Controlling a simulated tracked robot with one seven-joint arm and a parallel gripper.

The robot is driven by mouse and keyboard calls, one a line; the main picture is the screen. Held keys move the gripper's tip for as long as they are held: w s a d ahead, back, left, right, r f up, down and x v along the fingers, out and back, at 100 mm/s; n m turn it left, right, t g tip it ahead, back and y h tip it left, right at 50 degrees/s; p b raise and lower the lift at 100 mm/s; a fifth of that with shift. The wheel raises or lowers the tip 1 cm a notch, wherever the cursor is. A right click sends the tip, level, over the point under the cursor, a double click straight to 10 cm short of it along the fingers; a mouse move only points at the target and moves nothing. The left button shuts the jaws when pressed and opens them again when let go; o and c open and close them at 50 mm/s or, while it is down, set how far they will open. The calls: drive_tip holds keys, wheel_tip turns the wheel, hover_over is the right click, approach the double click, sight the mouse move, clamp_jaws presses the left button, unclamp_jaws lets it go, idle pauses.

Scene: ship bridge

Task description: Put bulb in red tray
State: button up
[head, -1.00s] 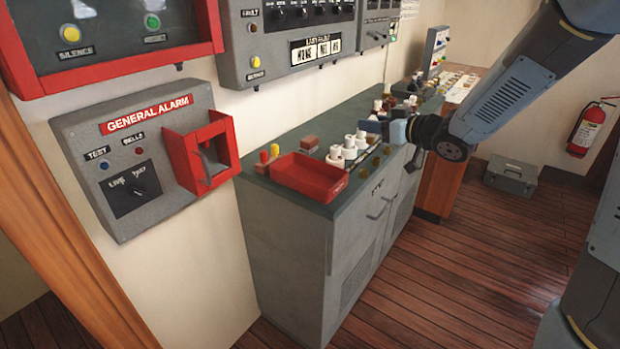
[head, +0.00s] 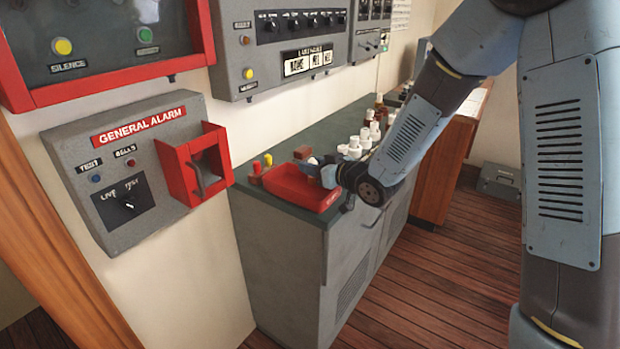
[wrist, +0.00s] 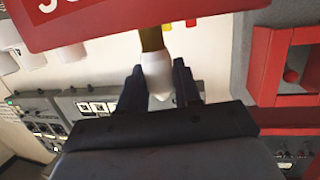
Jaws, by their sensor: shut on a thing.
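The red tray (head: 283,187) lies on the near end of the dark counter top in the head view. Its red wall with white letters (wrist: 110,18) fills the top left of the wrist view. My gripper (head: 322,170) is at the tray, over its right part in the head view. In the wrist view my gripper (wrist: 161,85) is shut on a white bulb (wrist: 157,75) with a brass-coloured base (wrist: 151,38). The base points toward the top of the picture, close to the tray's edge. In the head view the bulb is mostly hidden by my gripper.
Several white items (head: 361,143) and dark bottles (head: 380,107) stand farther along the counter (head: 335,125). Yellow and red small items (head: 262,162) and a brown block (head: 303,152) stand behind the tray. The General Alarm panel (head: 130,170) with a red box (head: 195,165) is at left.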

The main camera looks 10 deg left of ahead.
sight(314, 179)
drive_tip(key=shift+s+a+f, duration=0.1)
drive_tip(key=shift+a+f, duration=0.2)
drive_tip(key=shift+f, duration=1.6)
drive_tip(key=o, duration=1)
